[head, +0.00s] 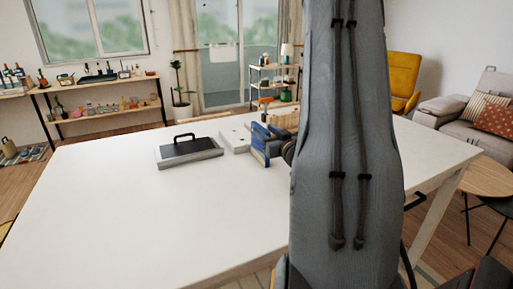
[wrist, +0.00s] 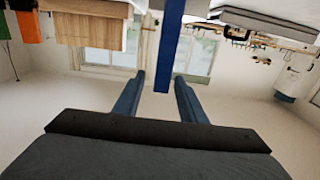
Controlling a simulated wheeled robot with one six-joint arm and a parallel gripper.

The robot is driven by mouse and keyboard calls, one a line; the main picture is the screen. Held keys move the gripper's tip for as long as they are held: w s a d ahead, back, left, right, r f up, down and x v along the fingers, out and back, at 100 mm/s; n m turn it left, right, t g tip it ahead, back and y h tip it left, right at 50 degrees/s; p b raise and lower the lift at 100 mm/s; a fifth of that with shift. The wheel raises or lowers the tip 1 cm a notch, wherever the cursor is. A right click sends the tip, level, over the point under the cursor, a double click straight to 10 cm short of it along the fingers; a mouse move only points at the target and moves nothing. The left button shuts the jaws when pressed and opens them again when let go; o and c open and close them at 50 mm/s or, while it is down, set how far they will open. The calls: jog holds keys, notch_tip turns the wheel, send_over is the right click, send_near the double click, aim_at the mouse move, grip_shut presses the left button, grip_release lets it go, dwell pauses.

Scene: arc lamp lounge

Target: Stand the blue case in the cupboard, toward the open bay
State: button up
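The blue case (head: 259,157) stands upright on the white table in the head view, just left of my arm. In the wrist view it is a narrow blue upright strip (wrist: 168,45) seen edge-on at the top. My gripper (wrist: 159,77) is open, its two fingers apart, with the strip's end between or just beyond the tips. I see no clear grip on it. In the head view my gripper is mostly hidden behind my arm. A pale wooden piece (head: 287,119) stands behind the case, partly hidden by my arm; I cannot tell whether it is the cupboard.
A grey tray-like box with a black top and handle (head: 189,151) lies left of the case. A flat pale block with holes (head: 235,138) lies between them. The table's (head: 120,220) left and front are clear. Shelves and chairs stand beyond it.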

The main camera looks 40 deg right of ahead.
aim_at(257, 123)
jog(key=p+x, duration=0.3)
jog(key=x, duration=0.4)
jog(key=shift+w, duration=0.3)
grip_shut()
